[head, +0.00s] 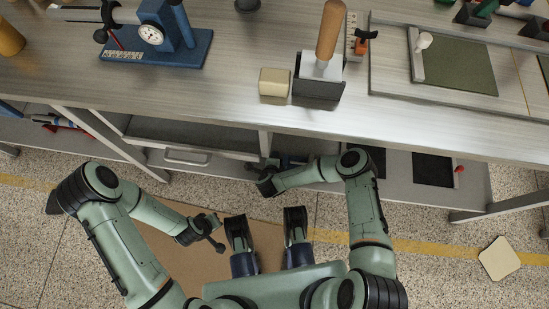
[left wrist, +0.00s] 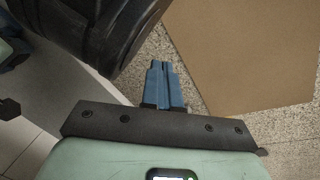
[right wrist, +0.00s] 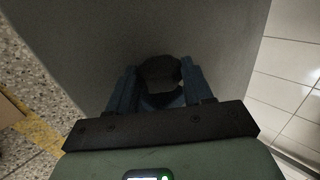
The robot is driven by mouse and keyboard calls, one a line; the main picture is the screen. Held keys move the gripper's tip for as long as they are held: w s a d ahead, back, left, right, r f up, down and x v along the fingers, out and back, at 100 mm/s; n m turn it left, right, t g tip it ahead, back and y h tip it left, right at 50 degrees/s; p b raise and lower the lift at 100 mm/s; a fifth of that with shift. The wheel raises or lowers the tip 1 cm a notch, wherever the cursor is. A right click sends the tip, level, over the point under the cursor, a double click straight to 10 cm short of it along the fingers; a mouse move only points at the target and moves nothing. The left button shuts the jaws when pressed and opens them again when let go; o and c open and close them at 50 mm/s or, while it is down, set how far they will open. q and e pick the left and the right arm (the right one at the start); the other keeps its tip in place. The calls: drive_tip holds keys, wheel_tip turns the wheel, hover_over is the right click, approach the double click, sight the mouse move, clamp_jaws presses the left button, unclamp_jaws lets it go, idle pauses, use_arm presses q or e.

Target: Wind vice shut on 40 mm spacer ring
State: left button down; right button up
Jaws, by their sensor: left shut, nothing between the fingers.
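I cannot make out a vice or a spacer ring in any view. My left gripper (head: 218,246) is low over the floor in front of the bench, left of centre in the head view. In the left wrist view its blue fingers (left wrist: 166,84) are together and empty. My right gripper reaches left along the bench's front, below the top, and its tips are hard to see in the head view. In the right wrist view its fingers (right wrist: 157,82) are apart, with a dark rounded thing (right wrist: 160,72) between or beyond them. Contact is not clear.
On the bench top (head: 200,100) stand a blue dial-gauge stand (head: 175,48), a cream block (head: 273,83), a dark holder (head: 320,84) with a wooden handle, and a tray (head: 372,75). Below are a drawer (head: 185,157) and shelves. A pale square (head: 499,258) lies on the floor.

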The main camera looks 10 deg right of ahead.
drive_tip(key=c, duration=0.3)
drive_tip(key=shift+s+f+t, duration=0.1)
drive_tip(key=shift+t, duration=0.5)
drive_tip(key=shift+a+f+t+h, duration=0.1)
drive_tip(key=shift+t+h, duration=0.2)
drive_tip(key=shift+t, duration=0.4)
use_arm(q)
drive_tip(key=shift+w+r, duration=0.45)
drive_tip(key=shift+w, duration=0.1)
